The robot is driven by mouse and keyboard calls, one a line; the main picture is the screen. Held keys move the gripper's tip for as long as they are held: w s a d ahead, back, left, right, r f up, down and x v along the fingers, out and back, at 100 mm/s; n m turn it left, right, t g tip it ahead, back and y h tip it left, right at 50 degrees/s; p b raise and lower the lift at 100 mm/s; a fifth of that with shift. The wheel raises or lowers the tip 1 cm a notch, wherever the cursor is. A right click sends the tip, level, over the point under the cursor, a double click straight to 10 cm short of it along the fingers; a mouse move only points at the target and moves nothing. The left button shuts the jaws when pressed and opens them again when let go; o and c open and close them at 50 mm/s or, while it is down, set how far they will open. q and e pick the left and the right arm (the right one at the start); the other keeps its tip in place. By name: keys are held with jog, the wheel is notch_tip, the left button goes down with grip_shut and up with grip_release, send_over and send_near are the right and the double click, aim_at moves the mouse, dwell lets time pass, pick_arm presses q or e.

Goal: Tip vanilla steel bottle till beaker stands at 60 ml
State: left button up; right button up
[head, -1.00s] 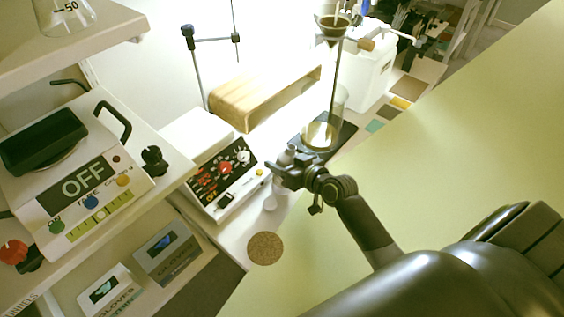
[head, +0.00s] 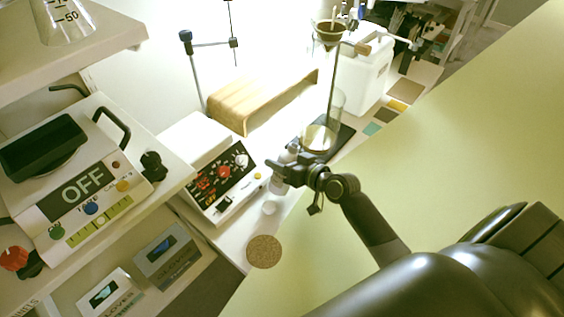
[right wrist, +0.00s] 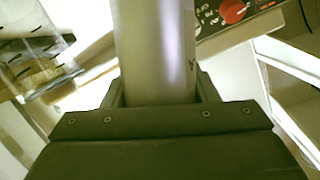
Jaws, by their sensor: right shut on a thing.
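My right gripper (head: 282,171) is shut on a grey steel bottle (head: 278,185), which is mostly hidden behind the jaws in the head view. In the right wrist view the bottle (right wrist: 156,50) shows as a smooth metal cylinder between the fingers, with part of a dark label mark at its right edge. A clear glass beaker (head: 336,104) stands on a dark base just beyond the gripper. Marked glass (right wrist: 30,62) also shows at the left of the right wrist view. The beaker's liquid level cannot be read. My left gripper is out of view.
A stand with a funnel (head: 329,33) rises behind the beaker. A wooden arch (head: 262,100) stands behind.

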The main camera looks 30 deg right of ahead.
jog(key=shift+w+d+f+m+y+b, duration=0.1)
jog(key=shift+d+m+y+b, duration=0.25)
jog(key=shift+m, duration=0.2)
jog(key=shift+w+d+f+m+y+b, duration=0.1)
jog(key=shift+d+m+y+b, duration=0.2)
jog(key=shift+m, duration=0.25)
jog(key=shift+r+m+y+p, duration=0.25)
jog(key=shift+r+m+p, duration=0.1)
jog(key=shift+r+m, duration=0.3)
jog(key=shift+s+a+f+m+b, duration=0.1)
jog(key=shift+a+f+m+b, duration=0.3)
jog(key=shift+m+b, duration=0.5)
jog(key=shift+r+m+y+b, duration=0.2)
jog(key=shift+m+y+b, duration=0.15)
jog(key=shift+m+y, duration=0.25)
jog(key=shift+a+r+m+t+b, duration=0.15)
jog(key=shift+r+m+t+b, duration=0.2)
jog(key=shift+m, duration=0.4)
jog(key=shift+r+m+y, duration=0.15)
jog(key=shift+m+y, duration=0.15)
jog(key=shift+b, duration=0.3)
dwell(0.6)
